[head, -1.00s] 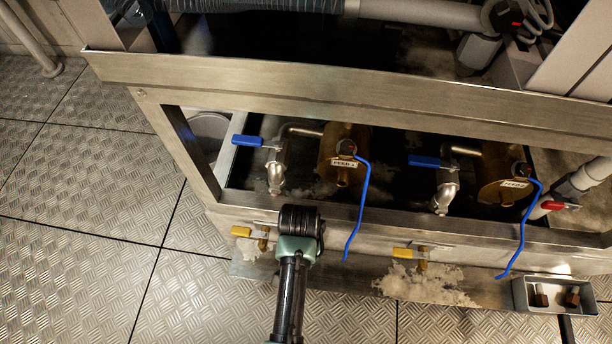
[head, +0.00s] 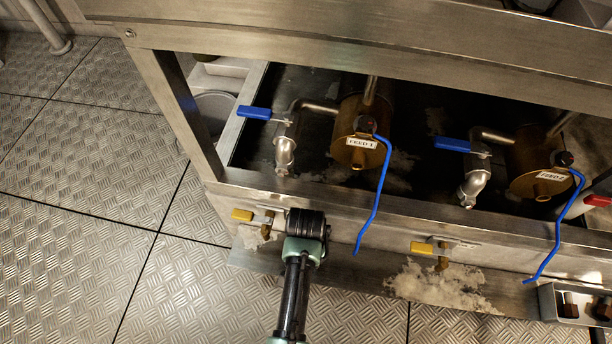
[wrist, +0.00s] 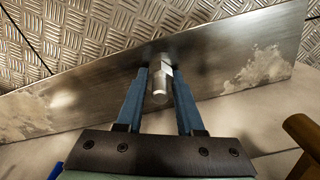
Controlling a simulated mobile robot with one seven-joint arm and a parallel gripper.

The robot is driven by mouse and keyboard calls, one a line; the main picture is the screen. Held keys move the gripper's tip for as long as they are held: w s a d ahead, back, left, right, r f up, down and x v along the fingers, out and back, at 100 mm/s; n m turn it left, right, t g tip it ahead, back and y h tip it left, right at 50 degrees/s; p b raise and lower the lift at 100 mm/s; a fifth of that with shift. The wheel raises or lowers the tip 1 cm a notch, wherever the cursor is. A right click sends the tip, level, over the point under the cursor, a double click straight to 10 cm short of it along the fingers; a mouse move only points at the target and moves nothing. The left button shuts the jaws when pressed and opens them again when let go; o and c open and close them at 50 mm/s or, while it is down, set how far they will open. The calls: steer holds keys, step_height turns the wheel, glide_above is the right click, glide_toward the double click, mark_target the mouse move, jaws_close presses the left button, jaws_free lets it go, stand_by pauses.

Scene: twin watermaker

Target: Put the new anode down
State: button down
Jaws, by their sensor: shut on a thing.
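In the wrist view, my gripper (wrist: 160,72) has its two blue fingers shut on a short grey metal cylinder, the new anode (wrist: 160,94). One rounded end of the anode faces the camera. Beyond it lies a flat steel ledge (wrist: 95,98); I cannot tell whether the anode touches it. In the head view, my dark arm reaches up to the front of the steel frame, and the gripper and anode are hidden. The ledge (head: 350,283) shows there below the frame's front.
A small steel tray (head: 546,303) with brown-ended fittings (head: 570,305) sits at the lower right. Two brass housings (head: 352,122), blue-handled valves (head: 255,113), yellow valves (head: 242,215) and blue cables (head: 378,195) line the frame. White crust (head: 440,285) covers part of the ledge.

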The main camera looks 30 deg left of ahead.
steer(key=shift+f, duration=0.1)
steer(key=c, duration=0.5)
jaws_free()
steer(key=shift+c, duration=0.2)
step_height(320, 180, up, 12)
steer(key=p, duration=0.8)
steer(key=shift+r, duration=0.2)
